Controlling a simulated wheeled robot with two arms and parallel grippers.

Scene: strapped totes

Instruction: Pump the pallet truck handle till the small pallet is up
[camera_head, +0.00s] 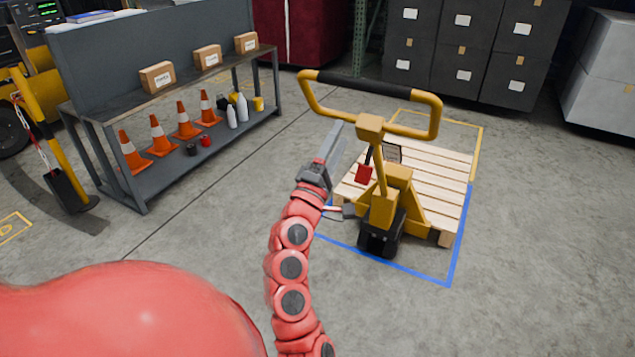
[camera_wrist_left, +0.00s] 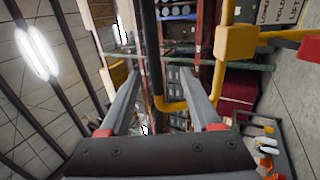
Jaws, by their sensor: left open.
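The yellow pallet truck (camera_head: 393,190) stands right of centre in the head view, its forks hidden by the small wooden pallet (camera_head: 440,178). The pallet sits low; any gap to the floor cannot be told. The truck's looped handle (camera_head: 435,118) stands up, with a black grip (camera_head: 362,84) across its top. My left gripper (camera_head: 335,140) is open and empty, just below and left of the loop. In the left wrist view, the black grip (camera_wrist_left: 150,50) appears between the open fingers of my left gripper (camera_wrist_left: 160,74); contact cannot be told. My right gripper is out of view.
A grey shelf bench (camera_head: 110,97) with boxes and orange cones stands at the left. Dark cabinets (camera_head: 425,50) stand behind the truck. Blue and yellow floor lines (camera_head: 452,270) frame the pallet. The floor at the right is clear.

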